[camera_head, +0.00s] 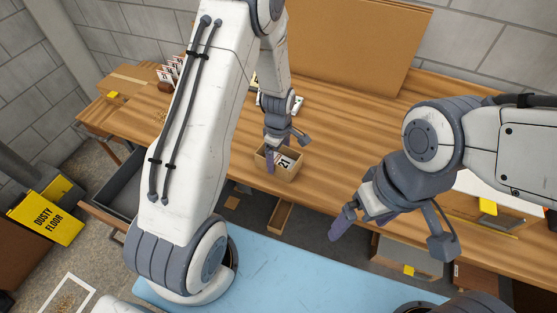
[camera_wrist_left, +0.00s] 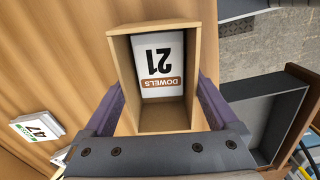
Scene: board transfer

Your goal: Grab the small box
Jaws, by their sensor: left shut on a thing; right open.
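The small box (camera_head: 281,173) is an open-topped tan box near the front edge of the wooden workbench. It holds a white card (camera_head: 287,161) marked 21. In the left wrist view the box (camera_wrist_left: 123,68) lies between my purple fingers, and the card (camera_wrist_left: 157,65) reads DOWELS 21. My left gripper (camera_head: 279,152) is shut on the box, one finger at each side wall; it also shows in the left wrist view (camera_wrist_left: 158,108). Whether the box is off the bench is unclear. My right gripper (camera_head: 361,219) is open and empty, in front of the bench edge.
The wooden bench (camera_head: 340,150) is clear right of the box. A large brown board (camera_head: 345,45) stands behind it. Stacked cards marked 47 (camera_wrist_left: 38,126) lie on the bench. A grey open drawer (camera_head: 122,187) is at the left. A yellow Dusty Floor sign (camera_head: 44,218) stands left.

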